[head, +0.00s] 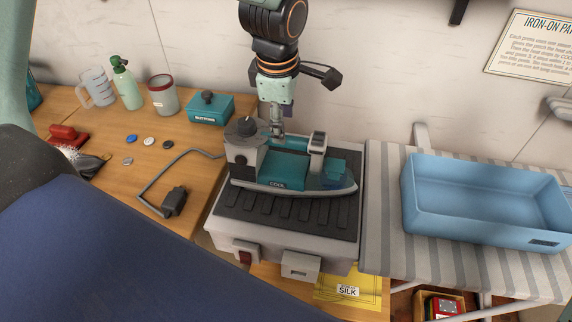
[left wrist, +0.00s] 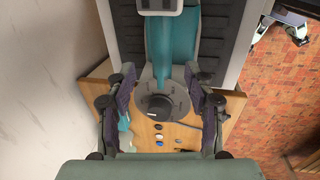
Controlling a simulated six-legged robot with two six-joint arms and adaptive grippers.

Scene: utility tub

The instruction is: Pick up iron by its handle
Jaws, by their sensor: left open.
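The teal and grey iron (head: 262,180) rests on a grey slatted stand (head: 285,213), its pointed end to the right. Its teal handle (head: 292,143) runs along the top, and a round grey dial (head: 245,129) sits at its left end. My left gripper (head: 277,132) points down from above at the handle's left part, near the dial. In the left wrist view, my left gripper (left wrist: 162,103) is open, with the dial (left wrist: 158,106) showing between its spread fingers and the handle (left wrist: 160,45) running upward from there. Contact cannot be told.
A teal buttons box (head: 210,107), a red-rimmed cup (head: 163,95) and a spray bottle (head: 126,85) stand behind on the wooden table. A dark plug with cord (head: 174,201) lies left of the stand. A blue bin (head: 480,235) stands on the striped board at right.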

